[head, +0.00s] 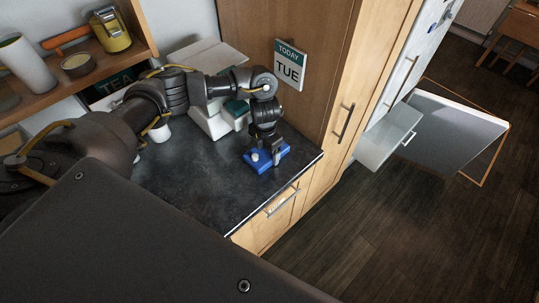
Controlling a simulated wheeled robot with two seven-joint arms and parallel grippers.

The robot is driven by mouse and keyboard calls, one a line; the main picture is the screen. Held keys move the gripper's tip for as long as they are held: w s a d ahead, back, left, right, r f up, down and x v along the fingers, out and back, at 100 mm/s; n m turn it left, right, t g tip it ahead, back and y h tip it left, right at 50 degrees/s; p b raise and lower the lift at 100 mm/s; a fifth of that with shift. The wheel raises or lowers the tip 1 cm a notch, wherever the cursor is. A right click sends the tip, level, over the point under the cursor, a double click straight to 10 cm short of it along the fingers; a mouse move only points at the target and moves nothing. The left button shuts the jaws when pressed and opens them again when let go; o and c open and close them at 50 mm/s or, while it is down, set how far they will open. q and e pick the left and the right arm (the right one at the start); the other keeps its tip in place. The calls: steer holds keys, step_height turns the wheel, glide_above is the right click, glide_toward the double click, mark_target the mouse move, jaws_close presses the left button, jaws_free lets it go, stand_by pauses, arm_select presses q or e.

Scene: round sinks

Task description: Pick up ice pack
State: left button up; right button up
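A flat blue ice pack (279,163) with a small round white cap lies on the dark countertop (196,178), near its front right corner. My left gripper (264,152) points down right over the ice pack, with its fingertips at the pack's upper surface. The fingers are small and dark, so I cannot tell whether they are apart, shut, or touching the pack. The gripper hides part of the pack's back side. My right gripper is not in view.
White and green boxes (211,122) stand behind the arm against the wall. A wooden cabinet (310,60) with a "TUE" sign (290,65) rises right behind the ice pack. A shelf (75,92) holds jars at upper left. An open white drawer (388,139) is at right.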

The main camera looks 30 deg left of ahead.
mark_target(265, 151)
arm_select(q)
steer(key=c, duration=0.5)
steer(key=shift+o, duration=0.2)
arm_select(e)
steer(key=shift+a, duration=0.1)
arm_select(q)
steer(key=shift+w+r, duration=0.15)
steer(key=shift+r, duration=0.5)
step_height(265, 151, up, 8)
steer(key=shift+f+b, duration=0.15)
steer(key=shift+b, duration=0.25)
steer(key=shift+r, duration=0.5)
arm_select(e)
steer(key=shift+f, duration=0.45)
